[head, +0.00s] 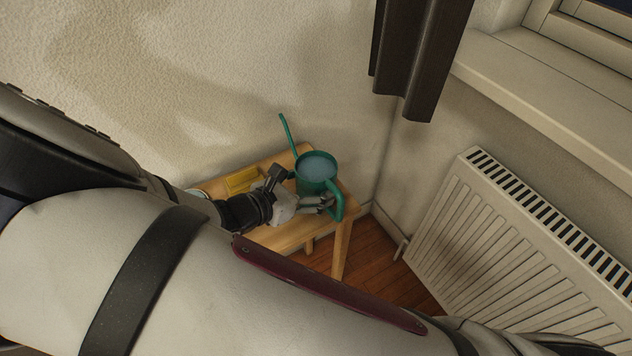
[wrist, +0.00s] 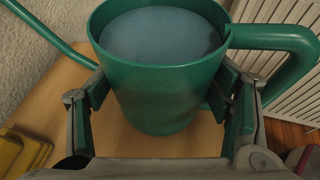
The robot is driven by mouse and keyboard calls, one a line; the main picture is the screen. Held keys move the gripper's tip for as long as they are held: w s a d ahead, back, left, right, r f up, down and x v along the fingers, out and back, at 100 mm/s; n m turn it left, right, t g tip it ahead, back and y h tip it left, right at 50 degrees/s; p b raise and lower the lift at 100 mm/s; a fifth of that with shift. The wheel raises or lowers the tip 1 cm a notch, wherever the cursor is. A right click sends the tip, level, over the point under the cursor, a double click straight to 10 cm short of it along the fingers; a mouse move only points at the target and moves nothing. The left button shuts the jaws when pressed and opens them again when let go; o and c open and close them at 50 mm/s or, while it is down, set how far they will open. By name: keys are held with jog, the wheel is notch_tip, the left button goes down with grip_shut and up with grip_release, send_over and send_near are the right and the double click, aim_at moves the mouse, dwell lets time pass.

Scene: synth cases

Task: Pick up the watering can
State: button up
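The green watering can (head: 303,182) stands upright on a small wooden table (head: 290,237), with its thin spout pointing up and left and its handle on the right. Its open top shows a greyish-blue surface like water. In the wrist view the can (wrist: 160,100) fills the middle. My gripper (head: 304,190) is open, with one finger on each side of the can's body. In the wrist view my gripper (wrist: 165,90) has its fingers spread about as wide as the can, close to its sides. Firm contact cannot be made out.
A yellow block-like object (head: 242,180) lies on the table left of the can; it also shows in the wrist view (wrist: 22,152). A wall stands close behind the table. A white radiator (head: 510,245) is at the right, with a dark curtain (head: 418,55) above.

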jog(key=c, duration=0.3)
